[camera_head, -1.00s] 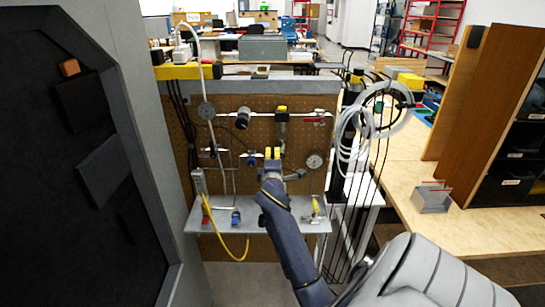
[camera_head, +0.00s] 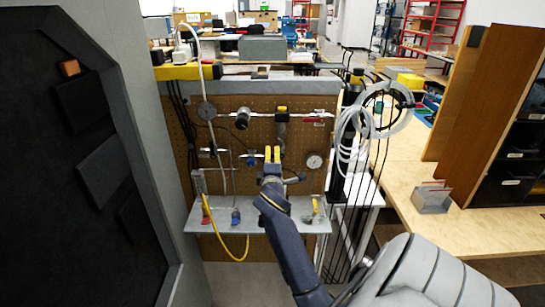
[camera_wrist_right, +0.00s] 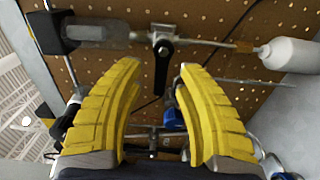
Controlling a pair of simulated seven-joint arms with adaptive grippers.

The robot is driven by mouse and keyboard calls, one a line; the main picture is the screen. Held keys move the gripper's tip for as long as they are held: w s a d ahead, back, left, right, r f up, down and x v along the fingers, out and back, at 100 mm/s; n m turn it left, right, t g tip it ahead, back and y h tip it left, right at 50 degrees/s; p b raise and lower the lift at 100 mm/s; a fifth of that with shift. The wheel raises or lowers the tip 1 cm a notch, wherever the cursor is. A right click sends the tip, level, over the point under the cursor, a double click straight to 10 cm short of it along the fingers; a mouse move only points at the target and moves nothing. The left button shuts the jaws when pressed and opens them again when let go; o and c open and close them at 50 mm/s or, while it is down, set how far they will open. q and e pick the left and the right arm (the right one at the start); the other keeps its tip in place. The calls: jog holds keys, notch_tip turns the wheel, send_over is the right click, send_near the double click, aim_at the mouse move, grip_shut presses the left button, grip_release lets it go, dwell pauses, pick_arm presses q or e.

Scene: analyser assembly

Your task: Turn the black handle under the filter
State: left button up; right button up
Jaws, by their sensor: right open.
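The black handle (camera_wrist_right: 162,68) shows in the right wrist view, hanging from its fitting below the clear grey filter (camera_wrist_right: 97,33) along the pipe. My right gripper (camera_wrist_right: 154,72) is open, with one yellow finger on each side of the handle in the picture. I cannot tell whether the handle's tip is between the fingers in depth, and no contact is visible. In the head view the filter (camera_head: 281,128) with its yellow top is on the pegboard just above my right gripper (camera_head: 272,153), which hides the handle. My left gripper is not in view.
A pressure gauge (camera_head: 314,161) and a red-handled valve (camera_head: 315,121) are close right of the gripper. A grey shelf (camera_head: 263,222) lies below. In the wrist view a white cylinder (camera_wrist_right: 290,54) is at the right.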

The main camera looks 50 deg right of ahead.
jog(key=v, duration=1)
jog(key=shift+s, duration=0.15)
jog(key=shift+a, duration=0.1)
